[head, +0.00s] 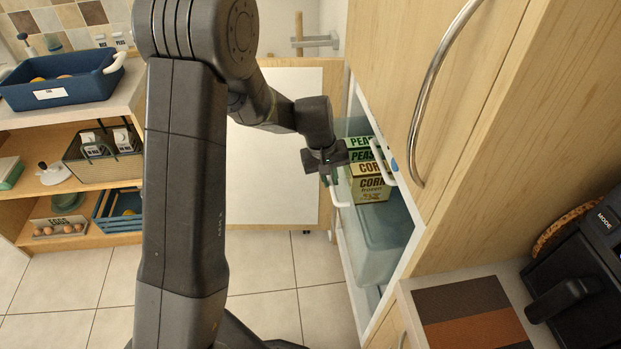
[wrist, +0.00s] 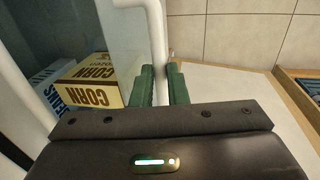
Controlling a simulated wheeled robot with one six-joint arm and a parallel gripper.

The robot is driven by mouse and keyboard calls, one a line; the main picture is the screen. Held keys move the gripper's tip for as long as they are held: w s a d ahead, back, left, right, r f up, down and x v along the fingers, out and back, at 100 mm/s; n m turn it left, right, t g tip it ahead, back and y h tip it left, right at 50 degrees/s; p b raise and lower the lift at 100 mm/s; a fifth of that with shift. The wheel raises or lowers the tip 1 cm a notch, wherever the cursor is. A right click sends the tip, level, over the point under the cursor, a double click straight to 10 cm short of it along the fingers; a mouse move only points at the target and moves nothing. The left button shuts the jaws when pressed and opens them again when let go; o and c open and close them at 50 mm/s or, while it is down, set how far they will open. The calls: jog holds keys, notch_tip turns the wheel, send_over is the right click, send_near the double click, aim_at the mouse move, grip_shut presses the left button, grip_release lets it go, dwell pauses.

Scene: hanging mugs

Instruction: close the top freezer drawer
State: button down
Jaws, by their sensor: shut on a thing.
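The top freezer drawer is see-through and holds frozen boxes of peas (head: 361,154) and corn (head: 370,189). Its white handle (wrist: 157,45) stands upright in the wrist view, between the green fingers of my gripper (wrist: 161,86). My gripper (head: 327,172) is shut on this handle at the freezer opening. In the wrist view a corn box (wrist: 90,85) and a beans box (wrist: 50,90) show behind the clear drawer wall. The drawer appears pulled partly out; how far is hard to tell.
The open freezer door (head: 275,150) stands left of the opening. A lower clear drawer (head: 382,240) sits inside the freezer. A wooden cabinet door with a chrome handle (head: 422,95) is above right. A black appliance (head: 585,265) stands right. Shelves with a blue bin (head: 60,90) are left.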

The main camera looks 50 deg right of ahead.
aim_at(344, 175)
jog(key=shift+s+d, duration=1.4)
jog(key=shift+d, duration=0.05)
jog(key=c, duration=1.4)
grip_release()
jog(key=shift+c, duration=0.2)
jog(key=shift+r, duration=0.15)
notch_tip(344, 175, up, 13)
jog(key=w+a, duration=0.2)
jog(key=shift+r+b, duration=0.2)
jog(key=shift+b, duration=0.1)
